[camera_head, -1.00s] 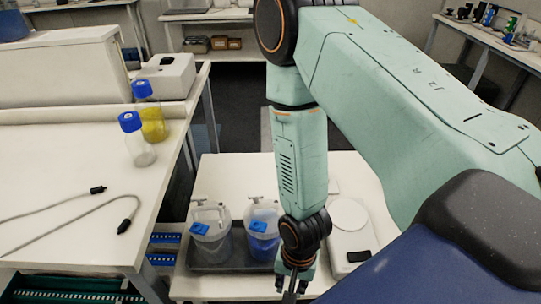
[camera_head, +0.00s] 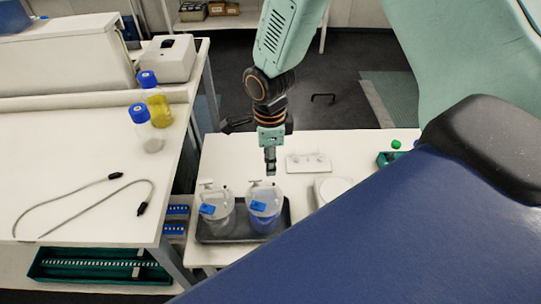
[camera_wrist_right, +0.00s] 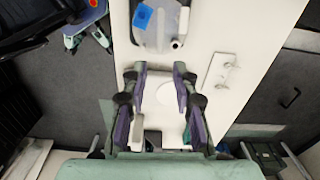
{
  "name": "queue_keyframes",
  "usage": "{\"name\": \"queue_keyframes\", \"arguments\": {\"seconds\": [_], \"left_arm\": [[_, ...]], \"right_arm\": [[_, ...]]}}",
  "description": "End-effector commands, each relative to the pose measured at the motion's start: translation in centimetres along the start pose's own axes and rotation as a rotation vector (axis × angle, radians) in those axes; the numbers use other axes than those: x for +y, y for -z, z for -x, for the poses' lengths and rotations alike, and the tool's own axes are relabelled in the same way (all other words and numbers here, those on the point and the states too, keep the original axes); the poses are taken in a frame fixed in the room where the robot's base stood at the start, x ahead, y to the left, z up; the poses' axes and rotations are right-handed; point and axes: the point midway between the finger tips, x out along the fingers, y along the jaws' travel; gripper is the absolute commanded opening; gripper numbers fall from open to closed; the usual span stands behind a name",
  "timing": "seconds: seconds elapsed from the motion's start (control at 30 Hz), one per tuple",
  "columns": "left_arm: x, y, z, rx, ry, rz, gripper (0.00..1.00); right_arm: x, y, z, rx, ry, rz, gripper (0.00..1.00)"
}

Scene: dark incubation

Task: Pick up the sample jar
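Two clear, lidded jars with blue labels stand upright in a dark tray (camera_head: 243,238) on the low white table. The left jar (camera_head: 217,222) looks colourless. The right jar (camera_head: 264,222) holds blue liquid and also shows at the top of the right wrist view (camera_wrist_right: 158,40). I cannot tell which one is the sample jar. My right gripper (camera_head: 270,172) points down just above and behind the right jar in the head view, apart from it. In the wrist view its two fingers (camera_wrist_right: 159,68) are spread and empty. My left gripper is not in view.
A white balance (camera_head: 330,187) stands right of the tray. A white plate with small pegs (camera_head: 308,163) lies behind it. Two blue-capped bottles, one clear (camera_head: 148,138) and one yellow (camera_head: 156,108), and a cable (camera_head: 88,194) are on the higher left bench.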

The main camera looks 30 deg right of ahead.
Motion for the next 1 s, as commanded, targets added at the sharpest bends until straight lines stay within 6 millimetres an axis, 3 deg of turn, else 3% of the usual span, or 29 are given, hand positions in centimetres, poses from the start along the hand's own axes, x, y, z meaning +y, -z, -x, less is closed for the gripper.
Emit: {"name": "queue_keyframes", "arguments": {"seconds": [0.27,0.7,0.83,1.0], "left_arm": [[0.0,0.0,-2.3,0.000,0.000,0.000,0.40],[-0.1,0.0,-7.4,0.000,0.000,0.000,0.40],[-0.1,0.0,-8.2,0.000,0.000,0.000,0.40],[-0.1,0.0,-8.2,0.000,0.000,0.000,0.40]], "right_arm": [[0.1,0.0,-2.4,0.000,-0.001,0.000,0.28],[0.2,0.0,-8.5,0.001,-0.004,0.001,0.28],[0.1,0.0,-10.0,0.000,-0.001,0.001,0.28],[0.1,-0.1,-10.2,-0.001,0.000,0.001,0.28]]}}
